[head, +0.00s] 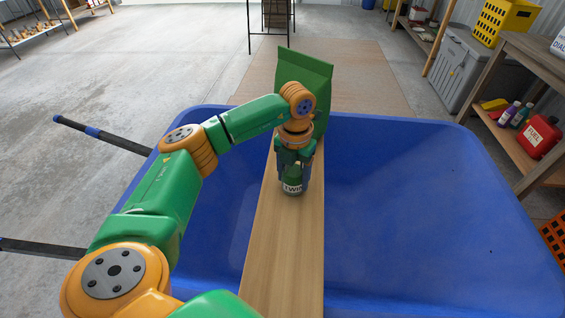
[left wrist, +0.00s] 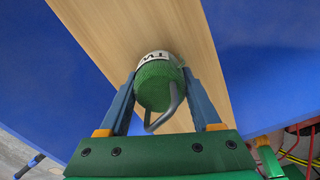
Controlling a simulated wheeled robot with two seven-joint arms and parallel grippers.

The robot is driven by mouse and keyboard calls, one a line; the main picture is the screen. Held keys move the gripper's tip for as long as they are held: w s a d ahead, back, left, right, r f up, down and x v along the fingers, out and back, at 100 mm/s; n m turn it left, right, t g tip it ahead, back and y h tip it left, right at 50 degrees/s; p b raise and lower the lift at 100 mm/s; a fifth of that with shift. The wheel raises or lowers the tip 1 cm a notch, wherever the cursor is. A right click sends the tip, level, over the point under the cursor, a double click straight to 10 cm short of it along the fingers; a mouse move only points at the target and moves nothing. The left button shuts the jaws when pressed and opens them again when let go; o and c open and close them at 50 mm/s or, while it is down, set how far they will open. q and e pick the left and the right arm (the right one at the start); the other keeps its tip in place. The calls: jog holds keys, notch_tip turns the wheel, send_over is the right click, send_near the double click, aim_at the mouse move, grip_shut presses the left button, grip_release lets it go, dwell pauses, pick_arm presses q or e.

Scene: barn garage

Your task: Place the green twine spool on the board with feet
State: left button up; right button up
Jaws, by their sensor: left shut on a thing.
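The green twine spool (head: 292,187), with a white label reading "TWI", is upright between the fingers of my left gripper (head: 294,166). In the left wrist view the spool (left wrist: 154,86) shows its green top and a grey curved piece beside it, with one finger on each side. The long, light wooden board (head: 277,255) is directly below the spool, laid lengthwise over the blue tub; its feet are not visible. I cannot tell whether the spool's base touches the board. My right gripper is not in view.
A wooden shelf (head: 512,150) with bottles and a red fuel can (head: 540,136) stands at right.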

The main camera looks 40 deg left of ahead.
pick_arm(q)
jog(key=shift+a+r, duration=0.1)
jog(key=shift+a, duration=0.05)
jog(key=o, duration=1.4)
notch_tip(320, 180, up, 12)
jog(key=shift+r+p, duration=0.1)
jog(key=shift+p, duration=0.75)
jog(key=shift+s, duration=0.1)
